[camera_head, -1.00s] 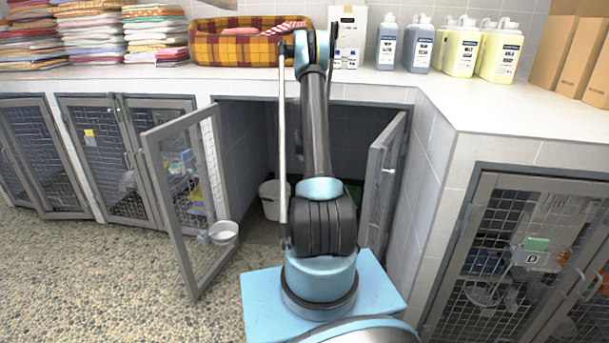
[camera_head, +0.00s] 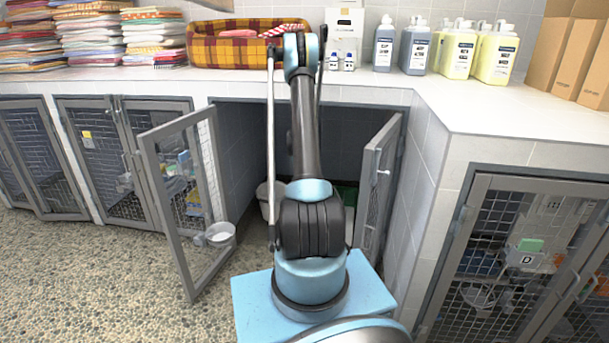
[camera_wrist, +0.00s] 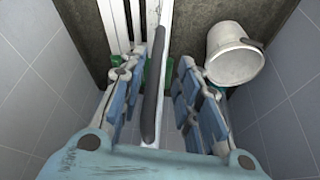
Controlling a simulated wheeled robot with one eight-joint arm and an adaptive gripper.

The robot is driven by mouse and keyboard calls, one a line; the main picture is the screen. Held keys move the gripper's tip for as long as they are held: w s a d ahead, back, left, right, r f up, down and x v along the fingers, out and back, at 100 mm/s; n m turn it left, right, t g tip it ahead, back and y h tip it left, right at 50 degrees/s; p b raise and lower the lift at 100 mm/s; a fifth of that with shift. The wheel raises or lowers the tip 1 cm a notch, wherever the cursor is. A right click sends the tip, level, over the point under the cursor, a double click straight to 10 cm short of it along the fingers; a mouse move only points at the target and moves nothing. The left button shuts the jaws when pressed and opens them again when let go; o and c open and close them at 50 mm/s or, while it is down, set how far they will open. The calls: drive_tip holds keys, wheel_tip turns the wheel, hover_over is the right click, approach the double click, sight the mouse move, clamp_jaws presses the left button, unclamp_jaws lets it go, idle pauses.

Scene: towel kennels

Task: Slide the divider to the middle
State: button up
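In the wrist view a white upright strip with a dark grey grip along it (camera_wrist: 153,95), which looks like the divider seen edge-on, stands between the fingers of my gripper (camera_wrist: 169,55). The fingers are apart, one on each side of the strip. I see no clear grasp on it. In the head view my arm hides the gripper and most of the inside of the open kennel.
A white bucket (camera_wrist: 230,55) stands right of the gripper; it also shows in the head view (camera_head: 264,203). White bars (camera_wrist: 115,22) run left of the strip. The kennel's mesh door (camera_head: 178,225) stands open at left, another door (camera_head: 376,185) at right.

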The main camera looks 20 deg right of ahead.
drive_tip(key=v, duration=1.2)
idle(0.4)
